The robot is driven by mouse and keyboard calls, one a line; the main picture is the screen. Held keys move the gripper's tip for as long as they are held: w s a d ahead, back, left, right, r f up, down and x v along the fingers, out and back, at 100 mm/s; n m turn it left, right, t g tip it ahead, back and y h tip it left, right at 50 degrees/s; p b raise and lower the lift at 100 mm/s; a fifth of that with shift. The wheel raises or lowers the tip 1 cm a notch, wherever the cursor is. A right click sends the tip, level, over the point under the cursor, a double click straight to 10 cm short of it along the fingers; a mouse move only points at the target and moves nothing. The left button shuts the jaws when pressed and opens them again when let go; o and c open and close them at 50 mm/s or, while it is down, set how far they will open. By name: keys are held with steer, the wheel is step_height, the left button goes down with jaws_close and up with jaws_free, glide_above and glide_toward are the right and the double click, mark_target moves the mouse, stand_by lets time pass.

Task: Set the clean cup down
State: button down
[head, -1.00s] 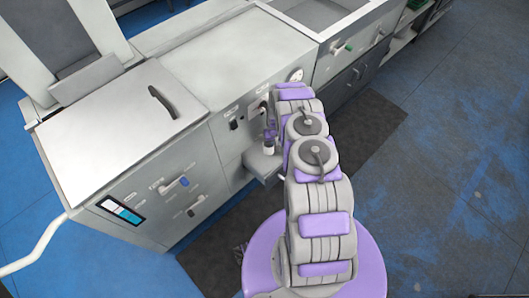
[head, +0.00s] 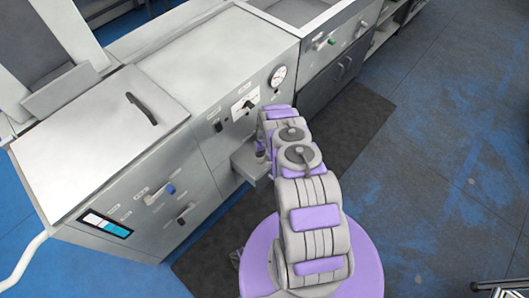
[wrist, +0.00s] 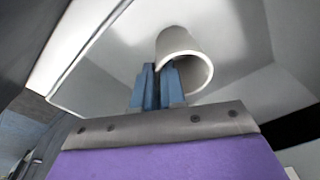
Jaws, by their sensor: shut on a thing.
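In the wrist view a pale, round, hollow cup (wrist: 190,50) sits at the tips of my gripper (wrist: 158,78). Its blue fingers are shut on the cup's wall, and the cup's round rim faces the camera. A light grey surface lies behind the cup; I cannot tell whether the cup touches it. In the head view my arm reaches to the front of a grey machine, by a small ledge (head: 244,164) sticking out of it. The cup and the fingertips cannot be made out there, mostly hidden by my arm.
The grey machine (head: 215,70) has a round gauge (head: 278,76) and a dial panel (head: 246,103) above the ledge. A white-topped cabinet (head: 85,150) with a handle stands at left. A dark mat (head: 345,125) lies on the blue floor; the floor at right is open.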

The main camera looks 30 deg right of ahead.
steer(key=shift+d+f, duration=0.1)
steer(key=shift+f, duration=0.05)
steer(key=c, duration=1.2)
jaws_free()
steer(key=shift+a, duration=0.35)
steer(key=shift+d, duration=0.1)
steer(key=shift+d, duration=0.15)
steer(key=shift+r, duration=0.5)
step_height(320, 180, up, 11)
steer(key=s+p, duration=0.1)
steer(key=p, duration=0.2)
steer(key=shift+s+r, duration=0.15)
steer(key=shift+s, duration=0.05)
